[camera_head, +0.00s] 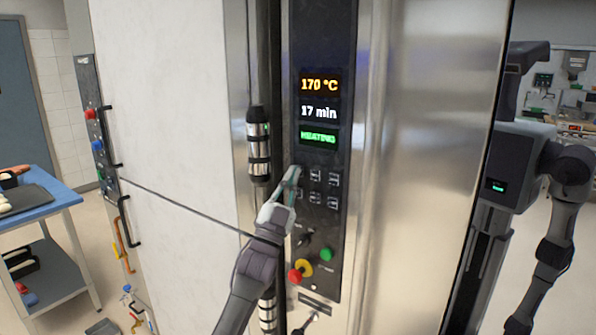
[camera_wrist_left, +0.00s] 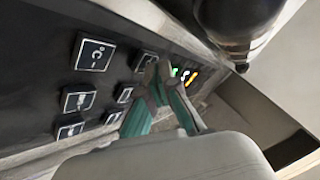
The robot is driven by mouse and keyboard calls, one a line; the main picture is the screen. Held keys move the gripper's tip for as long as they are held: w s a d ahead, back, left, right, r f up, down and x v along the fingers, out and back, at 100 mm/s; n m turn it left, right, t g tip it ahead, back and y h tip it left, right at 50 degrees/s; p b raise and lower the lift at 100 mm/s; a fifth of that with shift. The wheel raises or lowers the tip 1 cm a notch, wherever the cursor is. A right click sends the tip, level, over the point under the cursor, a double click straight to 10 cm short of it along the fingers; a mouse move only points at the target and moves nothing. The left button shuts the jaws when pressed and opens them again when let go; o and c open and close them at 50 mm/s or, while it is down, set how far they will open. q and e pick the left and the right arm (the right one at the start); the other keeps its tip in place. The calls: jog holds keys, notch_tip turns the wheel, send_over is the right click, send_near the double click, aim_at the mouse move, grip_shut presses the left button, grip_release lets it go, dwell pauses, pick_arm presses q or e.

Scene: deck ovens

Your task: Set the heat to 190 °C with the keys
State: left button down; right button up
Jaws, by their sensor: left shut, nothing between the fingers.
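The oven's dark control panel (camera_head: 322,235) stands upright in the head view. Its display (camera_head: 319,85) reads 170 °C in orange, with 17 min in white and HEATING in green below. Under it are two rows of square keys (camera_head: 315,175). My left gripper (camera_head: 294,170) is shut and empty, its fingertips at the upper left key, which they largely hide. In the left wrist view, the gripper (camera_wrist_left: 161,77) is beside a key (camera_wrist_left: 145,61), and a key marked °C (camera_wrist_left: 94,55) is clear of it. I cannot tell whether the fingertips touch a key.
Below the keys are a green button (camera_head: 326,254) and a red knob on yellow (camera_head: 298,272). A vertical handle (camera_head: 258,145) with a dark grip runs close left of the panel. A blue-topped table (camera_head: 52,195) stands at far left.

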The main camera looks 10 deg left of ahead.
pick_arm(q)
jog(key=shift+s+a, duration=0.2)
jog(key=shift+s, duration=0.35)
jog(key=shift+w+d+b, duration=0.2)
jog(key=shift+w+b, duration=0.1)
jog(key=shift+w, duration=0.15)
jog(key=shift+w+d+b, duration=0.1)
jog(key=shift+w+b, duration=0.25)
jog(key=shift+b, duration=0.1)
dwell(0.7)
jog(key=shift+s, duration=0.2)
jog(key=shift+s+p, duration=0.15)
jog(key=shift+p, duration=0.2)
jog(key=shift+s+a, duration=0.3)
jog(key=shift+s, duration=0.2)
